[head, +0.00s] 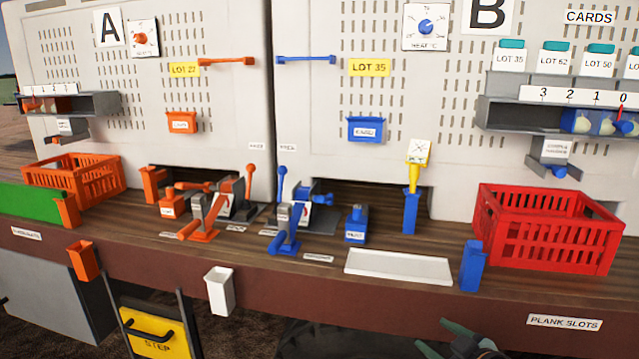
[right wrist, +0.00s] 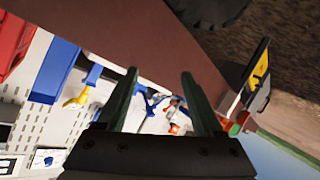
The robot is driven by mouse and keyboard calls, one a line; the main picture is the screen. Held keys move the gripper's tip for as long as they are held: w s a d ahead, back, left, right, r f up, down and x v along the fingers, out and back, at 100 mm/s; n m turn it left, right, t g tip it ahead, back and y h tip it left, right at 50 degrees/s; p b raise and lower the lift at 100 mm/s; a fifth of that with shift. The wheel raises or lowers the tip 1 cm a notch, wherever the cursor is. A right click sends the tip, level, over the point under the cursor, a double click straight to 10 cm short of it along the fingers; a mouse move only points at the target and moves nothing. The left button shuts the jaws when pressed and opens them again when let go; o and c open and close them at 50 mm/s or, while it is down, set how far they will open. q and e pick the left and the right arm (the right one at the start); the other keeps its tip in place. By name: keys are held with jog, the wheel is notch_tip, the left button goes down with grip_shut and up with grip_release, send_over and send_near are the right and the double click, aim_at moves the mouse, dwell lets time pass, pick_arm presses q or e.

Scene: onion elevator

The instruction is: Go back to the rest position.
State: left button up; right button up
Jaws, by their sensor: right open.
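My right gripper (head: 470,345) shows at the bottom edge of the head view, in front of and below the workbench's front board (head: 400,298). Its two green fingers are apart and nothing is between them. In the right wrist view the open fingers (right wrist: 160,95) also show empty, with the bench and its fittings beyond them. My left gripper is not in the head view.
A red crate (head: 548,232) stands on the bench at right, near a blue post (head: 473,266) and a white tray (head: 398,267). Orange and blue levers stand mid-bench. A white cup (head: 219,290) hangs on the front board. A yellow step (head: 152,332) stands below left.

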jog(key=s+a+f+m+g, duration=0.1)
jog(key=s+a+f+m, duration=0.2)
jog(key=s+f, duration=0.9)
jog(key=s+a+f+m+g+h, duration=0.1)
jog(key=s+a+f+m+g, duration=0.1)
jog(key=s+f, duration=1)
jog(key=s+a+m, duration=0.1)
jog(key=s, duration=0.3)
jog(key=shift+s+f+g, duration=0.3)
